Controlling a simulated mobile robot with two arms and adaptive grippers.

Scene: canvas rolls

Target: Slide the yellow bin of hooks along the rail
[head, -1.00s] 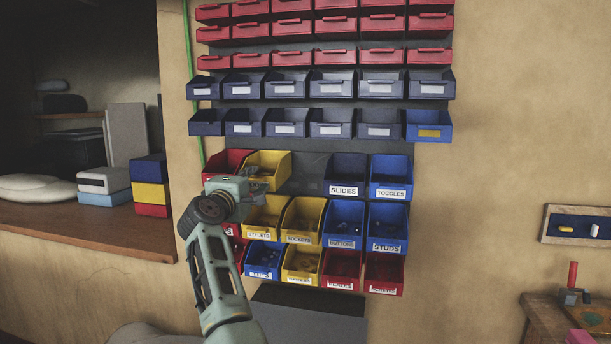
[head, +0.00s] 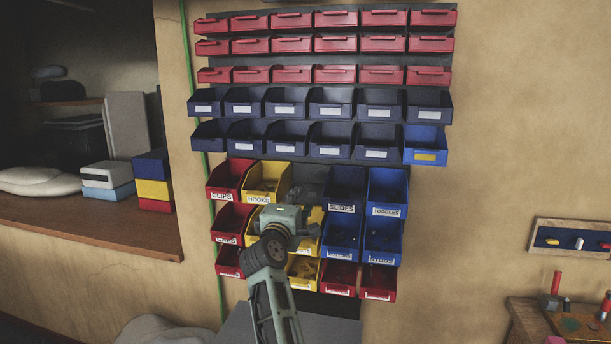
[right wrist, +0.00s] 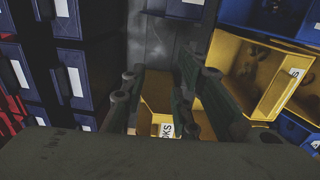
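The yellow bin of hooks (head: 262,178), labelled HOOKS, hangs in the upper row of large bins, beside the red CLIPS bin (head: 229,178). Right of it is an empty stretch of rail (head: 309,181), then the blue SLIDES bin (head: 345,188). My right gripper (head: 301,213) is in front of the panel, just below and right of the hooks bin, covering bins of the row beneath. In the right wrist view its fingers (right wrist: 162,85) are apart, with the hooks bin (right wrist: 157,92) showing between and beyond them. Contact cannot be told. My left gripper is out of view.
Yellow and blue bins crowd the rows below; one yellow bin (right wrist: 262,78) is close beside the fingers in the right wrist view. Navy bins (head: 329,140) hang above. A cabinet shelf (head: 90,228) is at left, a small wooden table (head: 527,318) at right.

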